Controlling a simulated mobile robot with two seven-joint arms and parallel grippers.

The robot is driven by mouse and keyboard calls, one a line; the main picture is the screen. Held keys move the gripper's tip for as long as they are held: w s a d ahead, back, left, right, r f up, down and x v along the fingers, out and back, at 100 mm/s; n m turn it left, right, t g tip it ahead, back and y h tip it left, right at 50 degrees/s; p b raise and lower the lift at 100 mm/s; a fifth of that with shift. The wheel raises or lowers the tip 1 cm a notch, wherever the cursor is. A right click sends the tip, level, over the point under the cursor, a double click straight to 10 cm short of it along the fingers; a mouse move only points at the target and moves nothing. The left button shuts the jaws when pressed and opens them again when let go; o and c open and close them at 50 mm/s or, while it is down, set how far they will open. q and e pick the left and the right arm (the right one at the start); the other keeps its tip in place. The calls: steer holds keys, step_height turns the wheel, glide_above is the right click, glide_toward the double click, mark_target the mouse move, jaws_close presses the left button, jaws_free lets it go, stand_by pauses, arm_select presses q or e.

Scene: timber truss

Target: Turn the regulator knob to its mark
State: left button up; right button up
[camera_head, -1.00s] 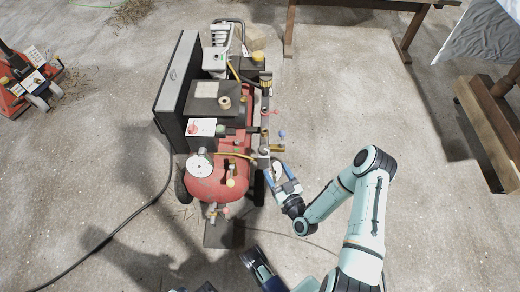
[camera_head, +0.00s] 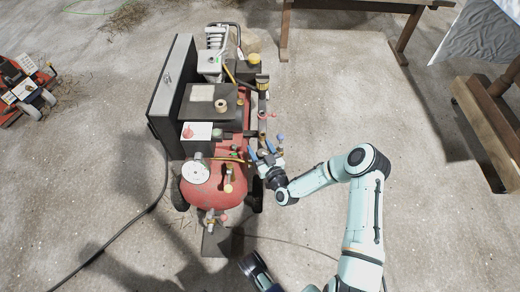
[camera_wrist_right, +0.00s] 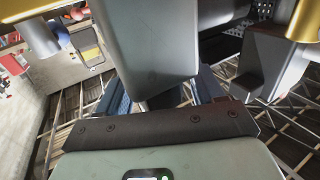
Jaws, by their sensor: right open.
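A red air compressor (camera_head: 207,188) stands on the floor, with a round white gauge (camera_head: 195,171) at its front. My right gripper (camera_head: 261,150) is at the right side of its fittings, with its two blue fingers apart. In the right wrist view, a large grey block-like part (camera_wrist_right: 152,45) lies between my right gripper's blue fingers (camera_wrist_right: 160,92). I cannot tell whether they touch it. I cannot clearly tell which part is the regulator knob, and its mark does not show. A small round-topped fitting (camera_head: 280,138) is just right of the fingers. My left gripper is not clearly seen.
A dark grey panel box (camera_head: 172,85) stands along the compressor's left side. A black cable (camera_head: 120,233) runs over the floor. Timber trestle legs (camera_head: 285,35) stand at the back, and a red machine (camera_head: 22,85) is at the left. The floor right of the compressor is mostly clear.

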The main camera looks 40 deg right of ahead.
steer(key=c, duration=1)
steer(key=shift+o, duration=0.2)
steer(key=shift+y, duration=0.3)
